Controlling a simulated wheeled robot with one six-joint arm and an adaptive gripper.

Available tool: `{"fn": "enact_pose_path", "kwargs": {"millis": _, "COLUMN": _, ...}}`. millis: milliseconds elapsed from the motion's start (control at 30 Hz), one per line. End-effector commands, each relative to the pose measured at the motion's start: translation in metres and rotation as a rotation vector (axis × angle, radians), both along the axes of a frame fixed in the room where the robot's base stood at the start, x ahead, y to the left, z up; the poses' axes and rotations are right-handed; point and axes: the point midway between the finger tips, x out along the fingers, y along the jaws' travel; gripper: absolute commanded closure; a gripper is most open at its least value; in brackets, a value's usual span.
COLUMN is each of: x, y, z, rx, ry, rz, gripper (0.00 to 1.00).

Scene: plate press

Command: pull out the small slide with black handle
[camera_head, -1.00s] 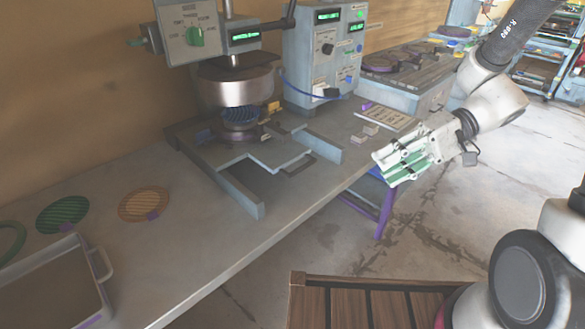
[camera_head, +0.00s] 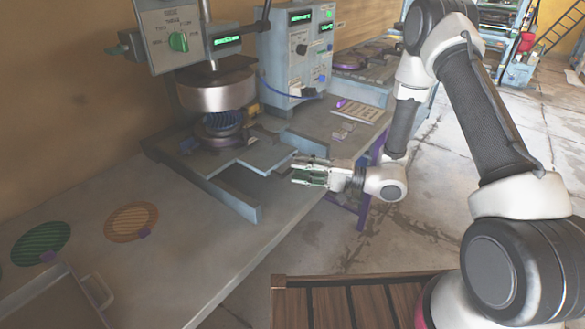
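The small slide (camera_head: 247,155) is a flat grey plate under the press, running out between two raised rails. Its black handle is at the slide's front edge and is now mostly hidden by or lost against my gripper. My gripper (camera_head: 293,172) is at the front of the slide, near the table's edge, pointing left. Its fingers are apart with nothing seen between them. Contact with the handle cannot be told.
The press (camera_head: 215,90) with a blue ribbed disc (camera_head: 222,120) stands behind the slide. A control box (camera_head: 296,60) is right of it. A green disc (camera_head: 42,243), a tan disc (camera_head: 131,221) and a tray (camera_head: 58,305) lie left. A wooden slatted piece (camera_head: 350,298) is below.

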Motion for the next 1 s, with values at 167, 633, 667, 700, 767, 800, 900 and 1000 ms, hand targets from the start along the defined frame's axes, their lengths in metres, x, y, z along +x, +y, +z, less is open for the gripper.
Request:
{"fn": "enact_pose_path", "kwargs": {"millis": 167, "x": 0.006, "y": 0.021, "z": 0.0, "rx": 0.0, "ry": -0.001, "rz": 0.001, "gripper": 0.68}}
{"fn": "enact_pose_path", "kwargs": {"millis": 633, "x": 0.007, "y": 0.027, "z": 0.0, "rx": 0.0, "ry": 0.0, "rz": 0.001, "gripper": 0.9}}
{"fn": "enact_pose_path", "kwargs": {"millis": 667, "x": 0.007, "y": 0.027, "z": 0.0, "rx": 0.0, "ry": 0.001, "rz": 0.001, "gripper": 0.95}}
{"fn": "enact_pose_path", "kwargs": {"millis": 700, "x": 0.007, "y": 0.027, "z": 0.0, "rx": 0.0, "ry": 0.001, "rz": 0.0, "gripper": 1.0}}
{"fn": "enact_pose_path", "kwargs": {"millis": 767, "x": 0.007, "y": 0.027, "z": 0.0, "rx": 0.0, "ry": 0.001, "rz": 0.001, "gripper": 1.0}}
{"fn": "enact_pose_path", "kwargs": {"millis": 800, "x": 0.007, "y": 0.027, "z": 0.0, "rx": -0.001, "ry": 0.001, "rz": 0.001, "gripper": 1.0}}
{"fn": "enact_pose_path", "kwargs": {"millis": 900, "x": 0.007, "y": 0.027, "z": 0.0, "rx": -0.001, "ry": 0.001, "rz": 0.001, "gripper": 1.0}}
{"fn": "enact_pose_path", "kwargs": {"millis": 1000, "x": 0.006, "y": 0.026, "z": 0.0, "rx": -0.001, "ry": 0.001, "rz": 0.0, "gripper": 1.0}}
